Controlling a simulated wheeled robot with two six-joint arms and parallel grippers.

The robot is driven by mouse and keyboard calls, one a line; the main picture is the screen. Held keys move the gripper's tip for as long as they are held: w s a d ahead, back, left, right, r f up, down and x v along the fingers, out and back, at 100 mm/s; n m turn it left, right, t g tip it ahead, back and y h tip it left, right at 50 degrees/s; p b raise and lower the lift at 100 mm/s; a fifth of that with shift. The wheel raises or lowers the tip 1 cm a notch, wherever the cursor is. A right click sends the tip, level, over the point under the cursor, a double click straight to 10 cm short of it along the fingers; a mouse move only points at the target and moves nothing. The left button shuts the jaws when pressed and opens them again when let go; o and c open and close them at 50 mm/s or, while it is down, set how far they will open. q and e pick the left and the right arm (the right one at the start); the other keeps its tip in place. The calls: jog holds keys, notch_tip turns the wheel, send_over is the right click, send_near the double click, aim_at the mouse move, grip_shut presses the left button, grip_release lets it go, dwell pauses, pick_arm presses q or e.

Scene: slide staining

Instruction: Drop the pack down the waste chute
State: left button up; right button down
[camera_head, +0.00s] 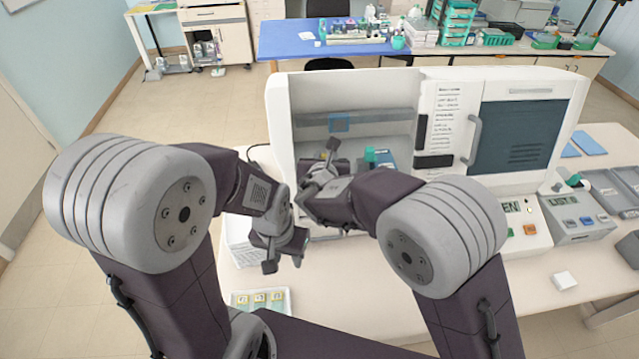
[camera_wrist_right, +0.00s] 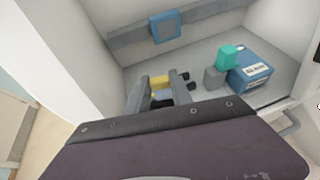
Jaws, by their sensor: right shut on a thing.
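My right gripper (camera_head: 330,157) is inside the open bay of the white cabinet (camera_head: 279,110). It is shut on a small yellow thing with dark parts, which I take to be the pack (camera_wrist_right: 160,81); its fingers and my arm hide much of it. The frame also shows in the head view (camera_head: 339,121). My left gripper (camera_head: 285,257) is in front of the cabinet, low over the table, and looks open and empty.
A blue labelled box (camera_wrist_right: 252,72), a teal block (camera_wrist_right: 227,56) and a grey block (camera_wrist_right: 214,79) stand right of my right gripper. A slide tray (camera_head: 262,293) lies near the front edge. A white block (camera_head: 564,281) lies on the right of the table.

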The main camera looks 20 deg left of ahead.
jog(key=c, duration=1.1)
grip_release()
jog(key=shift+d, duration=0.1)
jog(key=shift+o, duration=0.2)
jog(key=b+v, duration=0.2)
jog(key=v, duration=0.7)
